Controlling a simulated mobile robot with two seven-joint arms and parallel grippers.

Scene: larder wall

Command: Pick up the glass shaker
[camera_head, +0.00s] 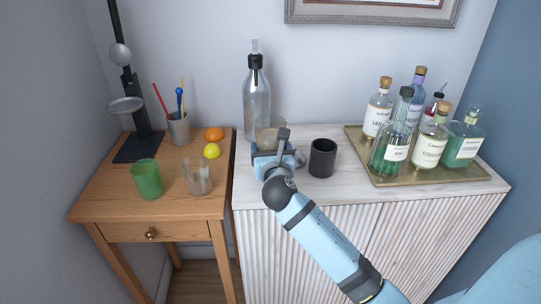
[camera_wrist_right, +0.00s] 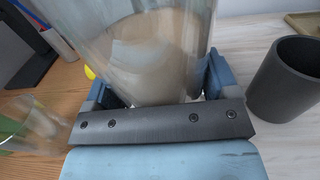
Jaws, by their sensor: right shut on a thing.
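The glass shaker (camera_head: 268,138), a clear vessel with a beige tint in its lower part, stands upright at the front left of the white cabinet top. My right gripper (camera_head: 278,158) is around its lower part and hides its base in the head view. In the right wrist view the glass shaker (camera_wrist_right: 155,50) fills the space between the two blue fingers of my right gripper (camera_wrist_right: 158,92), which is shut on it. I cannot tell whether its base touches the cabinet top. My left gripper is not in view.
A tall glass bottle (camera_head: 257,105) stands close behind the shaker. A dark cup (camera_head: 322,158) stands just right. A brass tray (camera_head: 430,178) holds several bottles. The wooden side table (camera_head: 110,190) at left carries a green cup (camera_head: 147,178), a clear glass (camera_head: 197,176) and fruit.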

